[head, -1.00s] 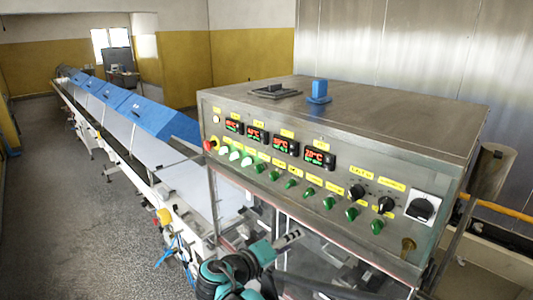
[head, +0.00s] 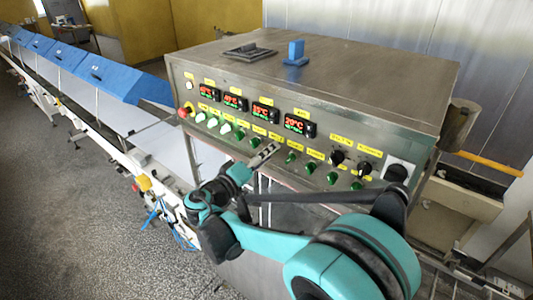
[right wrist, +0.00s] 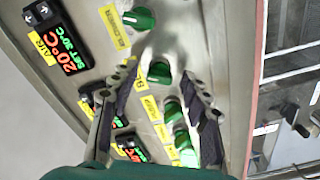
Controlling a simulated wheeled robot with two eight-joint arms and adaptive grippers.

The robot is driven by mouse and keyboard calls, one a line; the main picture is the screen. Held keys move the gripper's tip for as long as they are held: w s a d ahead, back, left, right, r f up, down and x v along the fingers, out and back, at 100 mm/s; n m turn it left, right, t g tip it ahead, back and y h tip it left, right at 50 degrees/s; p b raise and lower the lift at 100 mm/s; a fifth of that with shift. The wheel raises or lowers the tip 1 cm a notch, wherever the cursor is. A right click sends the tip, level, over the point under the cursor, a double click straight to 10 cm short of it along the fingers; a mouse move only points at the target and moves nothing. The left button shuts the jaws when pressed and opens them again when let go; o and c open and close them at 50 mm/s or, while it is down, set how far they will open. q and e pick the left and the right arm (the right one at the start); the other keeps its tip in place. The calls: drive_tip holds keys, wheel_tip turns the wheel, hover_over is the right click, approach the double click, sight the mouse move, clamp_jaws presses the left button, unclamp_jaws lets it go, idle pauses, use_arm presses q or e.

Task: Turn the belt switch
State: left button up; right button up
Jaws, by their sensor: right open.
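A steel control box (head: 350,90) carries a row of green switches (head: 291,158) under yellow labels. Which one is the belt switch I cannot read for sure. My right gripper (head: 264,153) is in front of this row, near its middle. In the right wrist view my right gripper (right wrist: 160,74) is open, with its fingers on either side of one green switch (right wrist: 159,72). The label beside that switch (right wrist: 141,74) shows a "B"; a finger hides the rest. Contact with the switch cannot be told. My left gripper is not in view.
More green switches (right wrist: 172,110) sit close beside the fingers. Red displays (head: 266,113), black knobs (head: 337,158) and a red button (head: 184,112) are on the same panel. A blue-covered conveyor (head: 100,78) runs back left. A blue block (head: 296,50) stands on the box.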

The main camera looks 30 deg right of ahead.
clamp_jaws()
drive_tip(key=shift+n, duration=0.4)
drive_tip(key=shift+n+b, duration=2.15)
drive_tip(key=shift+n, duration=3.35)
